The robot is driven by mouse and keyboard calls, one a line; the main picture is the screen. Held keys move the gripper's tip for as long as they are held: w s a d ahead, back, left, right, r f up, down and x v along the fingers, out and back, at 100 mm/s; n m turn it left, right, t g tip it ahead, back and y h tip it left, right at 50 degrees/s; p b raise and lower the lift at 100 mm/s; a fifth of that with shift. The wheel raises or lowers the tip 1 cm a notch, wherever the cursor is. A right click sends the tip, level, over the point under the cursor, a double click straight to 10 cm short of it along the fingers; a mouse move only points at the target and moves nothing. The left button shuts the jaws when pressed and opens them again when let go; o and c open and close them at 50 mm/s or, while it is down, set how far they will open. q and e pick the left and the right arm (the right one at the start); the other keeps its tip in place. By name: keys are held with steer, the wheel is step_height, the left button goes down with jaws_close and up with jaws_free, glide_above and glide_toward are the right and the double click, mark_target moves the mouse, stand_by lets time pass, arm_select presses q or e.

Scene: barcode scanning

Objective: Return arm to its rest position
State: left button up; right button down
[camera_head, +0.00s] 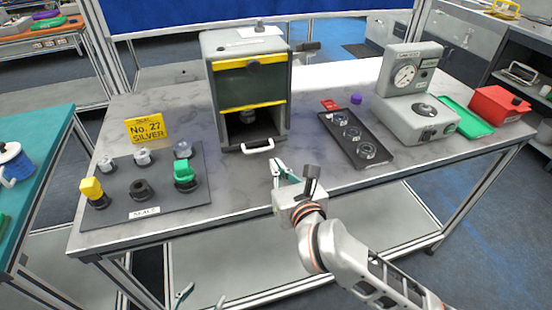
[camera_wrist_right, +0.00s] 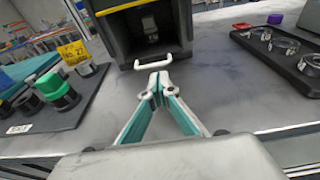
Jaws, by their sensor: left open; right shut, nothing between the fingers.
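My right gripper (camera_head: 279,170) is shut and empty above the front part of the grey table, just in front of the box machine. In the right wrist view its teal fingers (camera_wrist_right: 158,80) meet at their tips with nothing between them. My left gripper (camera_head: 201,298) shows only as fingertips at the bottom edge of the head view. They are apart, and it is in front of and below the table edge; the rest of that arm is out of view.
The box machine (camera_head: 245,112) has a white handle (camera_head: 257,146) near my right fingertips. A dark board (camera_head: 160,203) with several pegs lies left. A black tray (camera_head: 372,151), a gauge device (camera_head: 413,88), a green tray (camera_head: 465,120) and a red bin (camera_head: 494,104) stand right.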

arm_select(q)
steer(key=shift+w+a, duration=0.25)
steer(key=shift+a, duration=0.05)
arm_select(e)
steer(key=v, duration=0.6)
steer(key=shift+s, duration=0.3)
steer(key=d+r+n+t, duration=0.5)
steer(key=d+n+t, duration=0.25)
steer(key=n, duration=0.45)
steer(key=s+d+f+n+g+y, duration=0.1)
steer(key=s+f+n+g, duration=0.2)
steer(key=f+n, duration=0.65)
steer(key=s+f+n+g+y, duration=0.1)
steer(key=s+f+n+g, duration=0.25)
steer(key=f+n, duration=0.65)
steer(key=s+d+f+n+g+h, duration=0.2)
steer(key=s+d+f, duration=0.2)
steer(key=f, duration=0.4)
steer(key=s+d+f+n+g+h, duration=0.2)
steer(key=d+f, duration=0.3)
steer(key=f, duration=0.3)
steer(key=shift+s+d+f+n+g, duration=0.25)
steer(key=shift+s+n+g, duration=0.3)
steer(key=shift+s, duration=0.3)
steer(key=shift+r, duration=0.1)
